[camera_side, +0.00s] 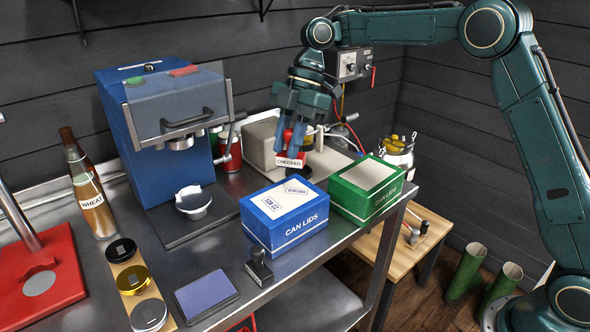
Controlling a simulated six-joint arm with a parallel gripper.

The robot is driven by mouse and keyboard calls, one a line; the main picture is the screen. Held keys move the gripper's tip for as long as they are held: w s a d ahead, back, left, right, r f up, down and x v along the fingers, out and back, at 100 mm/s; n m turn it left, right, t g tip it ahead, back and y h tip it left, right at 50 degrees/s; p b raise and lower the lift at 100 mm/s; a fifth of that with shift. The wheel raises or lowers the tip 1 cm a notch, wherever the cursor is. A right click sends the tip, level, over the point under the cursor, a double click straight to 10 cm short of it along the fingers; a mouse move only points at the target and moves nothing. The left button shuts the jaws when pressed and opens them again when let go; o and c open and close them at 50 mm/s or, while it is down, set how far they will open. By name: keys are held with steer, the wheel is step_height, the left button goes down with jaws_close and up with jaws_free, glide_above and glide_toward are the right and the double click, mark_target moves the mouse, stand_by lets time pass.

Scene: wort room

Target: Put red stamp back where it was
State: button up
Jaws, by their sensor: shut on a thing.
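The red stamp (289,161), with a white label that seems to read CHECKED, is held by my gripper (291,134). The gripper points down and is shut on its upper part. The stamp hangs upright behind the blue CAN LIDS box (286,224). A dark round thing (299,174) shows just below it; I cannot tell whether they touch. A dark stamp (259,266) stands on the table in front of the blue box. A blue ink pad (206,295) lies at the front edge.
A green CAN LIDS box (366,190) stands right of the blue one. A blue canning machine (165,125) stands left of my gripper. A bottle (89,190), a red base (40,275) and a wooden strip with lids (135,280) fill the left.

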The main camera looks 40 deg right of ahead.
steer(key=a+r+m+t, duration=0.2)
steer(key=a+r+m, duration=0.2)
steer(key=a, duration=1.1)
steer(key=m, duration=0.3)
steer(key=shift+w+t+h, duration=0.3)
steer(key=shift+t, duration=0.1)
step_height(320, 180, down, 20)
steer(key=shift+r, duration=0.1)
steer(key=o, duration=0.8)
